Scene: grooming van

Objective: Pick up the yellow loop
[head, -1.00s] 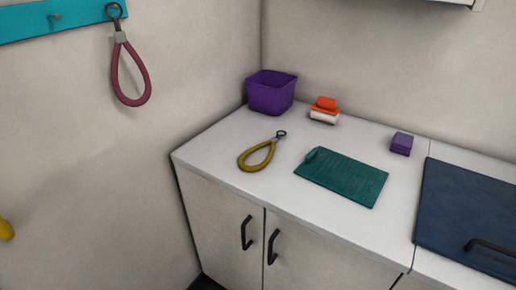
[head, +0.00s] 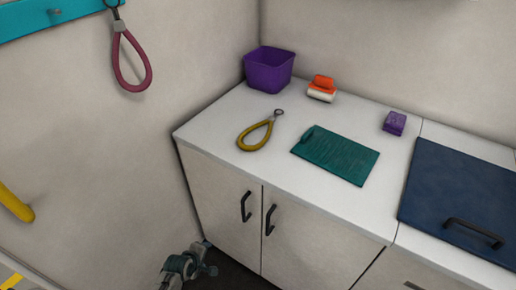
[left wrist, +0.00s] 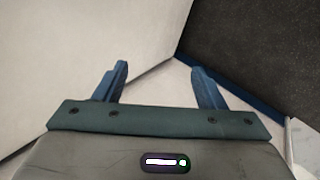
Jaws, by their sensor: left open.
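The yellow loop (head: 256,134) lies flat on the white counter (head: 225,118), near its left end. A small metal ring shows at its upper right end. My left gripper (head: 188,268) is low at the bottom of the head view, in front of the cabinet and well below the loop. In the left wrist view its two blue fingers (left wrist: 161,82) stand apart with nothing between them. The loop does not show in the left wrist view. My right gripper is in neither view.
A purple bin (head: 268,70), an orange and white brush (head: 321,89), a teal board (head: 335,156) and a purple block (head: 395,123) share the counter. A maroon loop (head: 131,62) hangs from the teal rail (head: 55,14).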

